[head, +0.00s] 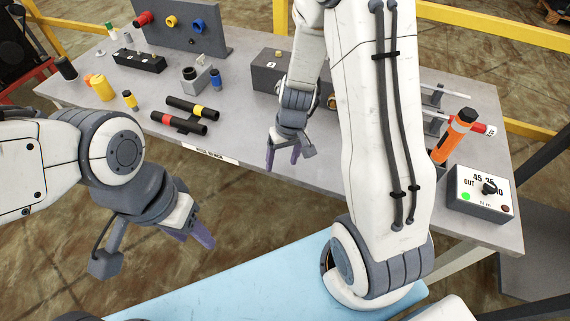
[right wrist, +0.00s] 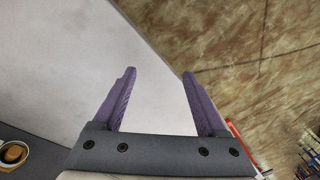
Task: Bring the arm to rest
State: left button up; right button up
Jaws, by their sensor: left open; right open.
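My right gripper (head: 283,158) hangs in front of the middle of the bench's front edge in the head view. Its purple fingers are apart with nothing between them, as the right wrist view (right wrist: 160,75) also shows. My left gripper (head: 190,238) is lower left, in front of the bench and clear of it. Its fingers point down and right and I see nothing held. My right arm crosses the picture's right half and hides part of the bench.
A yellow rail (head: 490,30) runs behind. Open floor lies at front left.

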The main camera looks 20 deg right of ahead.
dwell(0.6)
jog(key=s+a+r+n, duration=0.2)
jog(key=s+a+r, duration=0.1)
jog(key=a+r, duration=0.35)
jog(key=s+a+r+n, duration=0.2)
jog(key=s+a+r, duration=0.1)
jog(key=s, duration=0.5)
jog(key=s+a+r+n, duration=0.3)
jog(key=s+a+r, duration=0.1)
jog(key=s+r, duration=0.2)
jog(key=shift+s+g, duration=0.4)
jog(key=shift+s, duration=0.5)
jog(key=shift+r, duration=0.1)
